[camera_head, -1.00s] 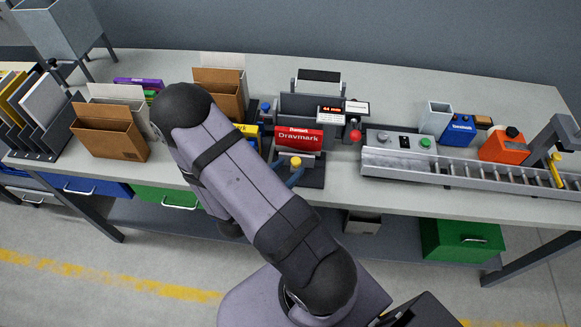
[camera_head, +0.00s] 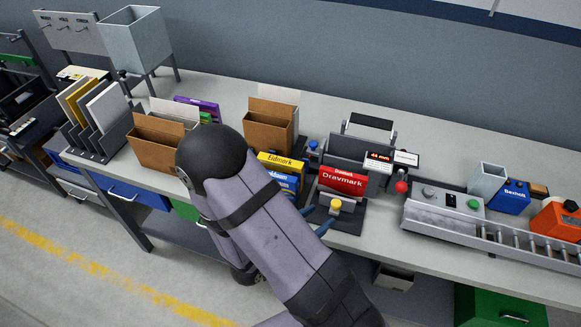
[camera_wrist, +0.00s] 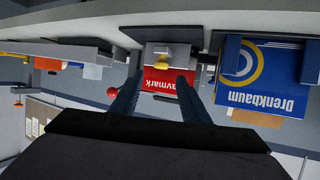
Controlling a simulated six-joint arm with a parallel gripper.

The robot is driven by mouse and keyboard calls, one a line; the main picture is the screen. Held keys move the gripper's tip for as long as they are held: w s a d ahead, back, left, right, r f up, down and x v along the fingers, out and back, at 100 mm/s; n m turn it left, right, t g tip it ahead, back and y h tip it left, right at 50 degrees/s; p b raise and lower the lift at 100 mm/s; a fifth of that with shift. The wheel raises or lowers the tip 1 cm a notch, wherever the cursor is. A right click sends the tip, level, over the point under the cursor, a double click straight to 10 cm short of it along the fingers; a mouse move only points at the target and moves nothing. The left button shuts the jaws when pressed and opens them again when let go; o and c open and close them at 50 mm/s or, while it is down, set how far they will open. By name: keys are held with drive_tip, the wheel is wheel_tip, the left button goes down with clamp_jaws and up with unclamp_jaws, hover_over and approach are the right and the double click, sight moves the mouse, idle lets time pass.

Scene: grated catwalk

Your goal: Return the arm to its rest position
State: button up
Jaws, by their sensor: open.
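My arm crosses the head view from the bottom. The blue-grey fingers of my gripper (camera_head: 322,222) partly show beside a dark stand with a yellow knob (camera_head: 335,205); the rest is hidden behind the arm. In the wrist view my gripper (camera_wrist: 160,79) is open, with a clear gap between its two fingers and nothing held. A red Dravmark box (camera_head: 342,181) sits in the stand; it also shows in the wrist view (camera_wrist: 167,77) beyond the fingertips. A blue Drenkbaum box (camera_wrist: 258,78) is apart from the fingers, at the right of that view.
Brown cartons (camera_head: 270,125), a yellow Eidmark box (camera_head: 281,161) and a file rack (camera_head: 97,142) crowd the bench's left. A display unit (camera_head: 378,155) stands behind the red box. A roller conveyor (camera_head: 470,232) lies right. The floor (camera_head: 60,275) at front left is clear.

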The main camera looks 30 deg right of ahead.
drive_tip(key=w+a+f+n+t+y, duration=0.1)
drive_tip(key=w+a+f+n+y, duration=0.15)
drive_tip(key=w+a+y, duration=0.45)
drive_tip(key=a+r+n+y, duration=0.1)
drive_tip(key=a+n+y, duration=0.35)
drive_tip(key=a, duration=0.45)
drive_tip(key=s+a+r+n+g+y, duration=0.2)
drive_tip(key=s+r+n+g, duration=0.15)
drive_tip(key=s, duration=0.35)
drive_tip(key=s+d+r+n+g+h, duration=0.1)
drive_tip(key=s+d+r+n+g, duration=0.3)
drive_tip(key=s, duration=0.3)
wheel_tip(320, 180, down, 39)
drive_tip(key=m+t+b, duration=0.1)
drive_tip(key=b, duration=3.7)
drive_tip(key=shift+d, duration=0.4)
